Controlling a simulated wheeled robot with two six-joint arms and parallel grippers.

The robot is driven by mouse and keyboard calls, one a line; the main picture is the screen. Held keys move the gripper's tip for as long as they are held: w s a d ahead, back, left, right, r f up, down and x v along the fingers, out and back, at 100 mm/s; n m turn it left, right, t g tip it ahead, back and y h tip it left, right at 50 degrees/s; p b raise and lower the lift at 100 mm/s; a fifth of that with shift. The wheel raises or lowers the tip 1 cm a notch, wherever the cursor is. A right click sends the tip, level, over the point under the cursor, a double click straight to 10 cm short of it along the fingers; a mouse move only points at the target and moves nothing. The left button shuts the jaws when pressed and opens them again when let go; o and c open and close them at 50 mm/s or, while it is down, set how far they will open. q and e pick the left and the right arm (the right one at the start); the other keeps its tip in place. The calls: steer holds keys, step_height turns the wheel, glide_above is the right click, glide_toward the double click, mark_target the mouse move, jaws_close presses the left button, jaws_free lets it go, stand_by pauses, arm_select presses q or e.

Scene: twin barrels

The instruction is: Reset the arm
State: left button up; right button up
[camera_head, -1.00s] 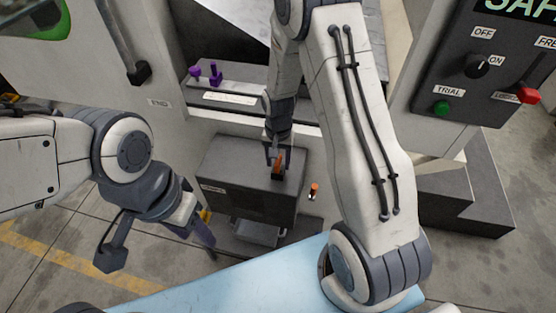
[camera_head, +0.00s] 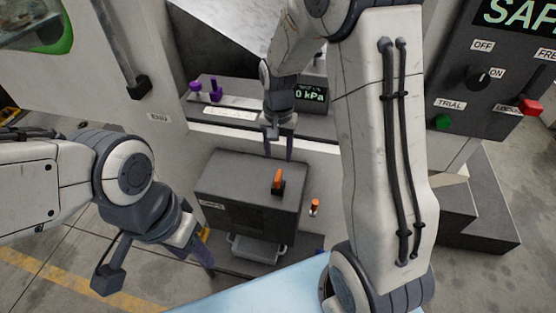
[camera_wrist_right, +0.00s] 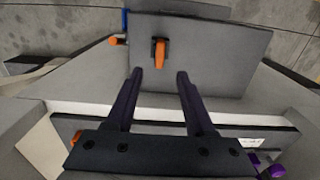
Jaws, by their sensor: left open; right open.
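My right gripper (camera_head: 277,153) is open and empty above the back of a dark grey box (camera_head: 240,181). It stands apart from the orange-handled switch (camera_head: 278,180) on the box top. In the right wrist view my right gripper (camera_wrist_right: 159,72) shows two separate dark fingers with nothing between them. The orange switch (camera_wrist_right: 159,51) lies beyond the fingertips there. My left gripper (camera_head: 160,272) is open at the lower left, away from the box, and its fingers point down. Nothing is seen in its jaws.
A control panel (camera_head: 500,75) with a knob, a green button and a red switch is at the right. Purple knobs (camera_head: 215,90) and a kPa display (camera_head: 311,95) sit on the ledge behind the box. A small orange-topped peg (camera_head: 315,207) stands right of the box.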

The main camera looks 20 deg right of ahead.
stand_by(0.5)
steer(key=s+a+r+n, duration=0.6)
steer(key=s+a, duration=0.2)
steer(key=a, duration=0.2)
steer(key=s+a+r+n, duration=0.1)
steer(key=s+n, duration=0.3)
steer(key=s, duration=0.4)
steer(key=s+a+r+n+y, duration=0.1)
steer(key=s+a+r+n, duration=0.1)
steer(key=s, duration=0.5)
steer(key=shift+s+a+n, duration=0.4)
steer(key=shift+a+n, duration=0.15)
steer(key=shift+n, duration=0.55)
